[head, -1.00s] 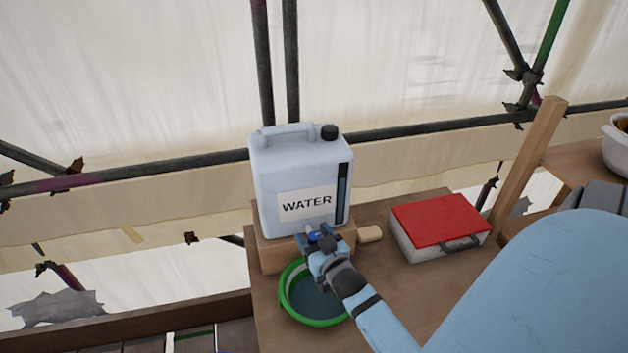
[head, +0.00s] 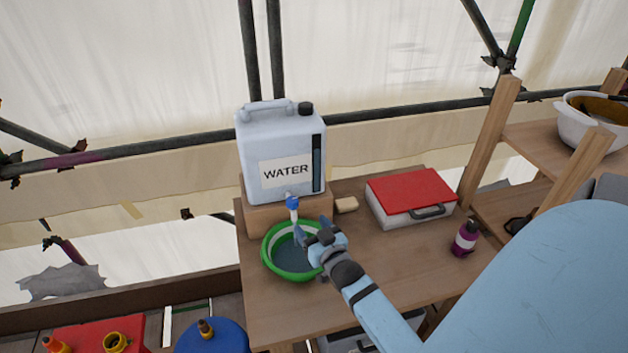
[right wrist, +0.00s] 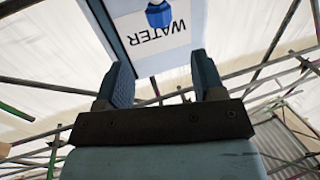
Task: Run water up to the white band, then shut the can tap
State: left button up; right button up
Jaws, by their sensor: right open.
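The white water can (head: 283,140) stands on a wooden block, with a dark level strip on its right side. Its blue tap (head: 292,202) is low on the front; the tap also shows in the right wrist view (right wrist: 158,16). A pale strip hangs below the tap; I cannot tell whether it is running water. The green basin (head: 272,274) below holds grey-blue water. Its white band (head: 278,246) shows on the inner wall above the water. My right gripper (head: 312,238) is open and empty over the basin's right side, apart from the tap. My left gripper is not in view.
A red-lidded box (head: 410,190) and a small tan block (head: 347,205) sit on the wooden table (head: 390,255). A purple bottle (head: 465,238) stands at the right. A shelf with a white bowl (head: 580,130) is beyond. Red and blue containers are below left.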

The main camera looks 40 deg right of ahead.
jog(key=n+y+b, duration=0.4)
jog(key=y+b, duration=0.3)
jog(key=b, duration=0.6)
send_near(296, 204)
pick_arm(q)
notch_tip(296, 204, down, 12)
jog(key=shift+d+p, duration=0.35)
pick_arm(e)
jog(key=w, duration=0.3)
jog(key=w+a, duration=0.1)
jog(key=w, duration=0.7)
jog(key=shift+w+a+f, duration=0.1)
jog(key=shift+w+a, duration=0.15)
jog(key=shift+a, duration=0.1)
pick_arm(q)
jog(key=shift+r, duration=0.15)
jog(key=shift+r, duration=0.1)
pick_arm(e)
jog(key=c, duration=0.9)
